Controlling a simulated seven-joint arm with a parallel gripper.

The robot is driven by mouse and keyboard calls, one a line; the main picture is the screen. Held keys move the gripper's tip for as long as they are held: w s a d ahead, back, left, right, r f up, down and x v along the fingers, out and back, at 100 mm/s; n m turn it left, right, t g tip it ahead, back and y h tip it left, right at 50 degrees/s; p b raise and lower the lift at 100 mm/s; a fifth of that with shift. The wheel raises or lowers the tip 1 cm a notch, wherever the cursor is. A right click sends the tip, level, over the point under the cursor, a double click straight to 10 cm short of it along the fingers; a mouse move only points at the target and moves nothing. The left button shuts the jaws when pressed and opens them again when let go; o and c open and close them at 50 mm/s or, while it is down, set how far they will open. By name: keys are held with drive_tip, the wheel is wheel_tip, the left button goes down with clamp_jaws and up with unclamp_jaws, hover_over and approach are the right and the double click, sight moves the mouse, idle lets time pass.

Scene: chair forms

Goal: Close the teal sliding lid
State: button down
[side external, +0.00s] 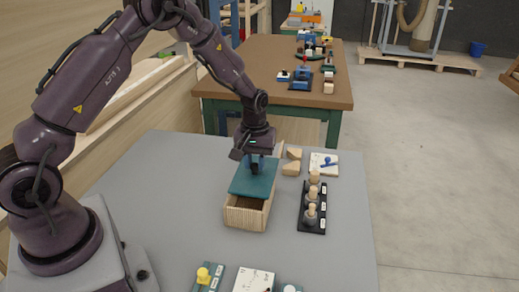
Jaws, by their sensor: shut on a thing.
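The teal sliding lid (252,184) lies on top of a light wooden box (245,217) on the grey table. My gripper (255,170) points down from above and is shut on a small dark knob or handle at the far part of the lid. The fingertips and the handle are small and hard to tell apart.
A black rack (313,212) with several wooden pegs stands right of the box. Wooden wedge blocks (292,164) and a white board with a blue piece (323,164) lie behind. Small boards (253,281) sit at the front edge. The table left of the box is clear.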

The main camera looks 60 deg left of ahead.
sight(251, 186)
drive_tip(key=shift+s+d, duration=1.85)
drive_tip(key=c, duration=0.9)
unclamp_jaws()
wheel_tip(251, 186, up, 13)
